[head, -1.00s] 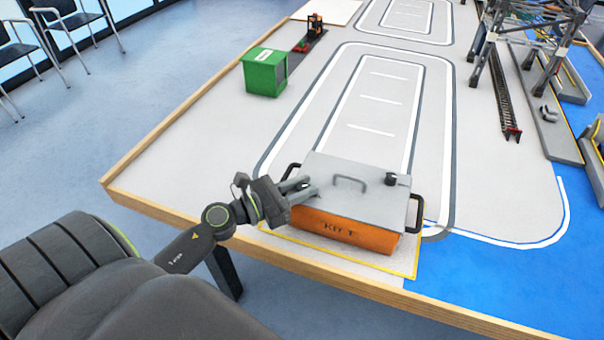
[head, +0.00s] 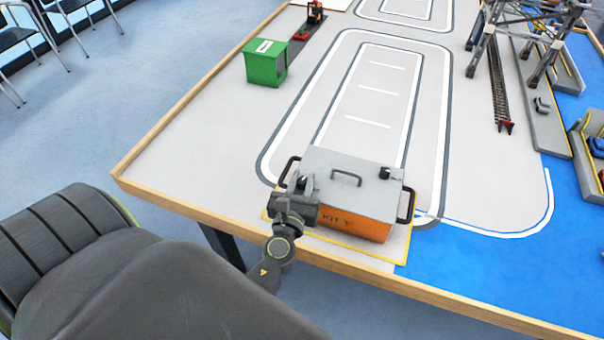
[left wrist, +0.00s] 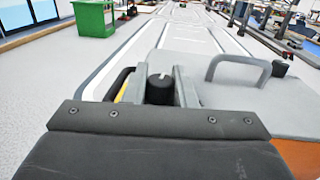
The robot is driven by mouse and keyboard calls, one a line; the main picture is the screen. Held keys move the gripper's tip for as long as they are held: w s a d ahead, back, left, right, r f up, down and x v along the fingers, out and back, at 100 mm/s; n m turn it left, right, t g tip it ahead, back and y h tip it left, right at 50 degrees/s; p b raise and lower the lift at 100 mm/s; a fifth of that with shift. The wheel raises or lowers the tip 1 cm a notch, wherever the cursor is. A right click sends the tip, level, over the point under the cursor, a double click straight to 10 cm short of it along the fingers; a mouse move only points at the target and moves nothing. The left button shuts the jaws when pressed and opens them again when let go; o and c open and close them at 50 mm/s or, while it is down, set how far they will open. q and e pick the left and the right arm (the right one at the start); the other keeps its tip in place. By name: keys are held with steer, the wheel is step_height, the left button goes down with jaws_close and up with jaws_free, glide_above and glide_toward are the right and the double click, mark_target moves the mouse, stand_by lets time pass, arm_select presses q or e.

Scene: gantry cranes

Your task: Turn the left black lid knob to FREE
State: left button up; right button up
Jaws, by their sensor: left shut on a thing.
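An orange box (head: 350,227) marked KIT T with a grey lid (head: 350,165) stands near the table's front edge. The left black lid knob (left wrist: 159,88) shows in the left wrist view between the two fingers of my left gripper (left wrist: 160,85), which is shut on it. A pale mark shows on the knob's top. In the head view my left gripper (head: 303,184) is over the lid's left front corner and mostly hides that knob. The right black lid knob (head: 384,173) is free at the lid's right side. My right gripper is not in view.
A grey handle (head: 346,177) arches over the lid's middle. Black side handles stick out, the right one (head: 407,205) in plain view. A green bin (head: 266,63) stands farther back left. A grey gantry crane (head: 505,25) stands back right.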

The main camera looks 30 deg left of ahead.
arm_select(q)
steer(key=shift+n+g+y, duration=0.3)
steer(key=shift+n+y, duration=0.2)
steer(key=shift+y, duration=0.2)
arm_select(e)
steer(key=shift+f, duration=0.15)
arm_select(q)
steer(key=o, duration=0.9)
steer(key=shift+o, duration=0.2)
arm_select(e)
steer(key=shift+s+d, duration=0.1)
